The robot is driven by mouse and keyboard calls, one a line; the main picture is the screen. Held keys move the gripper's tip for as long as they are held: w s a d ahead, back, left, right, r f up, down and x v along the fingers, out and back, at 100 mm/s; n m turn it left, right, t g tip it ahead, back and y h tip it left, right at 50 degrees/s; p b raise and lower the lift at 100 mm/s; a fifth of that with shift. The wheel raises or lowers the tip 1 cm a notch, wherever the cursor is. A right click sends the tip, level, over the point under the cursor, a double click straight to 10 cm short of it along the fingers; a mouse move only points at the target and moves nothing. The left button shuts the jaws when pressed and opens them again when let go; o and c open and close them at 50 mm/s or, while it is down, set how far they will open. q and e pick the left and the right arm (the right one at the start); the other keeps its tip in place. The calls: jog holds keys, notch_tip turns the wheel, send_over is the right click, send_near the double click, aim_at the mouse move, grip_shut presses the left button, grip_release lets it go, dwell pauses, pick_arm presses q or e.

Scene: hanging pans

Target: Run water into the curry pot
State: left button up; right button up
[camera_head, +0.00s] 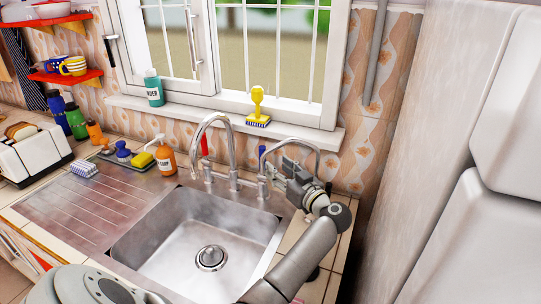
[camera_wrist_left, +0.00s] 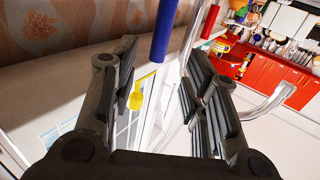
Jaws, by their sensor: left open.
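The chrome tap (camera_head: 232,160) arches over the steel sink (camera_head: 180,245), with its spout over the basin. Its red handle (camera_head: 204,144) is on the left and its blue handle (camera_head: 262,151) on the right. My left gripper (camera_head: 281,172) is open beside the tap, close to the blue handle. In the left wrist view, the blue handle (camera_wrist_left: 163,30) shows in the gap between the open fingers (camera_wrist_left: 160,85); I cannot tell whether they touch it. The red handle (camera_wrist_left: 210,21) shows farther right. The basin looks empty, with no water flowing. I see no curry pot. My right gripper is out of view.
A toaster (camera_head: 35,153) is farther left. The window sill (camera_head: 185,113) holds a cleaner bottle (camera_head: 153,87) and yellow brush (camera_head: 257,107). A pale tall surface (camera_head: 450,150) bounds the right side.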

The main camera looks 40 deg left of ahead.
pick_arm(q)
jog(key=p+x, duration=0.1)
jog(key=x, duration=0.8)
jog(key=shift+w+a, duration=0.1)
jog(key=shift+a, duration=0.25)
jog(key=c, duration=0.4)
grip_shut()
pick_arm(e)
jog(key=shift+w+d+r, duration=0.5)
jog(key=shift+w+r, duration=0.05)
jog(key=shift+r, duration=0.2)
